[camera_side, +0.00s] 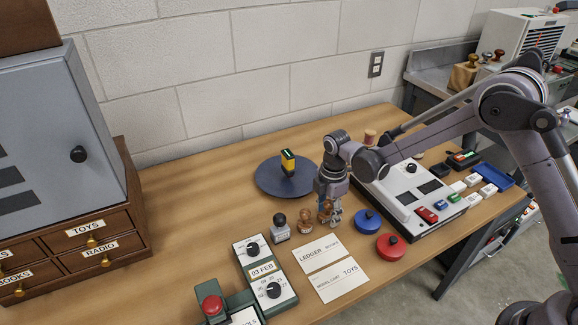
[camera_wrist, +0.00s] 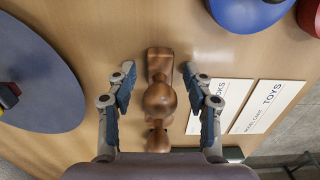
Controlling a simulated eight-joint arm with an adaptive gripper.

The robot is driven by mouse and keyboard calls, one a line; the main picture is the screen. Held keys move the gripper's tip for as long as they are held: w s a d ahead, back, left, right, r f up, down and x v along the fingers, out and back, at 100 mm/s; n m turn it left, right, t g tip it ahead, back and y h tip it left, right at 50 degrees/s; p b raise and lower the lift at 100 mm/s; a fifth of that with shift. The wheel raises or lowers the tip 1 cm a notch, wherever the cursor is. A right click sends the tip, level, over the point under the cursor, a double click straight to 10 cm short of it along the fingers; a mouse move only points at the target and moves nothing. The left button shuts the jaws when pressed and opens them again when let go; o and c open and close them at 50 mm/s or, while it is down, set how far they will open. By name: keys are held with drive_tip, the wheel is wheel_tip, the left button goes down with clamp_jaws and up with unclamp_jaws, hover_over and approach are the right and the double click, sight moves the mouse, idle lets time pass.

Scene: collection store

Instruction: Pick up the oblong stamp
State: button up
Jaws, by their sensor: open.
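A brown wooden stamp with an oblong base and round knob (camera_wrist: 160,100) stands on the table, between the two fingers of my gripper (camera_wrist: 158,72) in the wrist view. In the side view this stamp (camera_side: 324,212) is partly hidden by my gripper (camera_side: 331,212), which points down over it. My gripper is open, with a visible gap on each side of the stamp. A second wooden stamp (camera_side: 305,221) stands just left of it in the side view. A stamp with a black knob (camera_side: 280,226) stands farther left.
A dark round turntable (camera_side: 265,184) holds a yellow and black object (camera_side: 288,162) behind. A blue round pad (camera_side: 368,222) and a red one (camera_side: 391,247) lie to the right. Label cards (camera_side: 318,255) lie in front. A white console (camera_side: 409,199) stands beyond the arm.

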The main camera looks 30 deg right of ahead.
clamp_jaws()
